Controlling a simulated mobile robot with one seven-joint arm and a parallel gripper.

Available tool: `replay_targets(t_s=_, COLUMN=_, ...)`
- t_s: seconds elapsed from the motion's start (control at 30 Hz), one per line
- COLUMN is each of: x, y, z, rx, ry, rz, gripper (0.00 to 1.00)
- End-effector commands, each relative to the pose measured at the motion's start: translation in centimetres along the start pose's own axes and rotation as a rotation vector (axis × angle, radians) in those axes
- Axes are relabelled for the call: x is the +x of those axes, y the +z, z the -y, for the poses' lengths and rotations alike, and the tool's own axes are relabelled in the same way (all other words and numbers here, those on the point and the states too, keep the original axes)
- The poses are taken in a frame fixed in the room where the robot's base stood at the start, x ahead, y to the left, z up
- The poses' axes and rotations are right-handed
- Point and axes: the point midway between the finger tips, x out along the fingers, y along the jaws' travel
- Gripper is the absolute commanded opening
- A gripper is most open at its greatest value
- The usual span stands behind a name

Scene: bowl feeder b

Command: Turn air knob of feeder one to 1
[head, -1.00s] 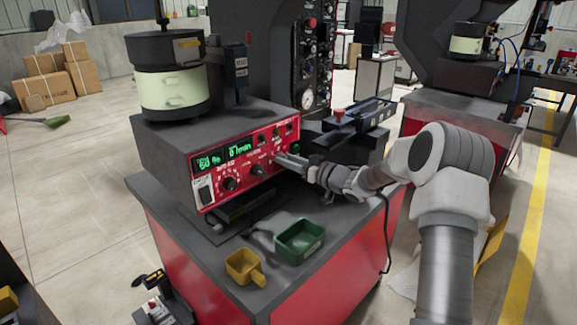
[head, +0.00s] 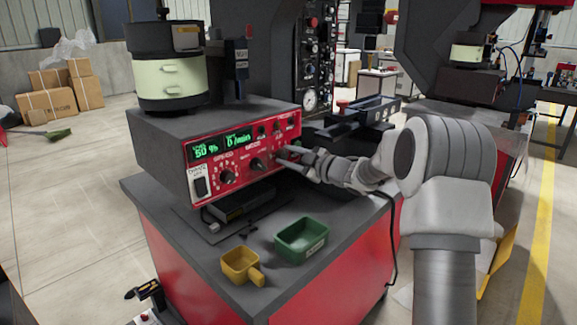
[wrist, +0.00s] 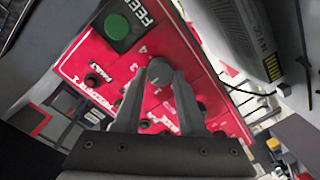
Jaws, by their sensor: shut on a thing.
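Feeder one is a dark box with a red front panel (head: 215,173) and a bowl (head: 168,75) on top. Its green displays read about 50 % and 0 /min. My gripper (head: 283,154) is at the right part of this panel. In the wrist view my gripper (wrist: 158,88) has its two fingers closed on the sides of a round dark grey knob (wrist: 160,69), seemingly the air knob. A printed 4 shows beside the knob.
A green button (wrist: 116,27) with a FEED label is close to the fingers. A green bin (head: 301,240) and a yellow scoop (head: 241,265) lie on the bench below my arm. A dark linear track (head: 352,122) stands behind the gripper.

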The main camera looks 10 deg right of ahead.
Motion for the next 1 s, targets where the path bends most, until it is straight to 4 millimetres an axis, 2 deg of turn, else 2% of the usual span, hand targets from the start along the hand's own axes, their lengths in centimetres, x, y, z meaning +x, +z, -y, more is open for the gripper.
replay_targets(t_s=0.03, x=0.04, y=0.41, z=0.5, rx=-0.046, ry=0.001, rz=0.003, gripper=0.0)
replay_targets(t_s=0.6, x=0.03, y=0.4, z=0.64, rx=-0.552, ry=0.024, rz=0.028, gripper=0.0)
replay_targets(t_s=1.0, x=-0.01, y=0.27, z=0.5, rx=-0.74, ry=0.032, rz=0.037, gripper=0.0)
